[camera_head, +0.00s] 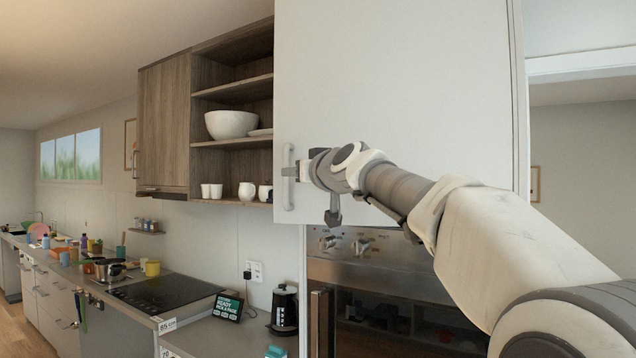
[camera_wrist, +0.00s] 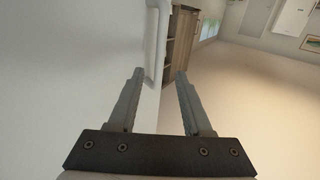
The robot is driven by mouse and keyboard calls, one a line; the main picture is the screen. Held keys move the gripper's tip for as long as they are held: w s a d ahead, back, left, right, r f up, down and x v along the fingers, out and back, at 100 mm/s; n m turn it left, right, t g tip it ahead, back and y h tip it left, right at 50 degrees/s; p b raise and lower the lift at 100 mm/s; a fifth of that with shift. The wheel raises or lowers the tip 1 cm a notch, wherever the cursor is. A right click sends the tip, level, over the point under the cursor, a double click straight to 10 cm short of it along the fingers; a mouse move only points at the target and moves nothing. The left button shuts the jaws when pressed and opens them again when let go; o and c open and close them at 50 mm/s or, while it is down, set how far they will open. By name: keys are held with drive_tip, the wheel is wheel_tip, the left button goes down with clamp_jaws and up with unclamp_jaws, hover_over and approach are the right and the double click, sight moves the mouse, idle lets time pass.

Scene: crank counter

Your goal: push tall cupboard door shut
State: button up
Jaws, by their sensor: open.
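The tall cupboard door (camera_head: 400,80) is a large plain white panel above the built-in oven in the head view. Its left edge juts out past the oven's left side, so it looks partly open; the size of the gap is hidden. A vertical bar handle (camera_head: 289,190) is near its lower left edge. My gripper (camera_head: 290,171) is at that handle, in front of the door. A white door surface (camera_wrist: 50,70) fills the left side. I cannot tell whether the fingers touch the handle.
Left of the door is an open wooden shelf (camera_head: 232,92) with a white bowl (camera_head: 231,125) and cups. Below is a counter with a kettle (camera_head: 285,310) and a small screen (camera_head: 227,306). The oven (camera_head: 390,300) is under the door.

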drive_tip(key=b+v, duration=0.4)
drive_tip(key=v, duration=0.4)
drive_tip(key=shift+s+d, duration=0.15)
drive_tip(key=shift+s, duration=0.1)
drive_tip(key=shift+f, duration=0.1)
idle(0.3)
